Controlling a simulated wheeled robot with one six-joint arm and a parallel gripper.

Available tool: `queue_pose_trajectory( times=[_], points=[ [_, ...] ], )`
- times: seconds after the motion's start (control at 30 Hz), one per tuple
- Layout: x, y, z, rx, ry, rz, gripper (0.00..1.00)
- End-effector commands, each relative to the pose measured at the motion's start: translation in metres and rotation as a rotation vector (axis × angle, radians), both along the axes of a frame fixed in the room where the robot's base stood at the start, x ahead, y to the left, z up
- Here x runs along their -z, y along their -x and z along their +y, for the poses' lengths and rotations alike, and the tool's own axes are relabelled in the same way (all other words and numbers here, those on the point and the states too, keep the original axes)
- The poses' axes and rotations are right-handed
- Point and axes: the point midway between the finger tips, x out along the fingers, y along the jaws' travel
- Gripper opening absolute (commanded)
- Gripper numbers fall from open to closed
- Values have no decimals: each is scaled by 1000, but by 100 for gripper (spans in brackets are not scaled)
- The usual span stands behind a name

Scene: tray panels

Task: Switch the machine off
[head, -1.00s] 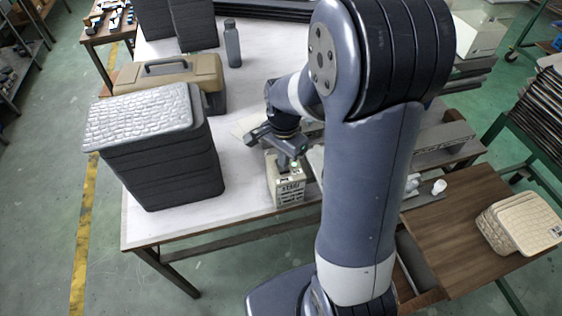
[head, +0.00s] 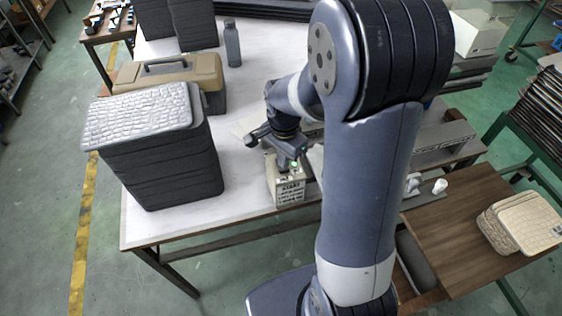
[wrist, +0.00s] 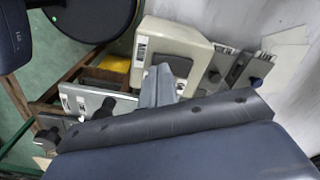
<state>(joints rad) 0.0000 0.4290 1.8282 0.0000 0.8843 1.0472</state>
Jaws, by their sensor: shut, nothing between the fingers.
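The machine looks to be a small beige box (head: 288,190) with dark lettering on its front, at the front edge of the white table. A small green light (head: 295,163) shows near its top. My gripper (head: 291,158) is shut and empty, pointing down at the top of this box. The gripper hides most of the top, so I cannot tell whether it touches or how any switch stands. In the wrist view, the shut grey fingers (wrist: 160,85) show in front of a beige box (wrist: 180,50) with a small label.
A dark stack with a pale textured top (head: 140,120) stands left of the box. A tan toolbox (head: 170,75) and a grey bottle (head: 232,45) are behind. A brown side table (head: 450,240) is at right. White table surface is clear between stack and box.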

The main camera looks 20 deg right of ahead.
Motion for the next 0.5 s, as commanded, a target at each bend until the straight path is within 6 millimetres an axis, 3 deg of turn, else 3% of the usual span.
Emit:
queue_pose_trajectory(
  times=[0.5],
  points=[
    [9, 0, 0, 0, 0, 0, 0]
  ],
)
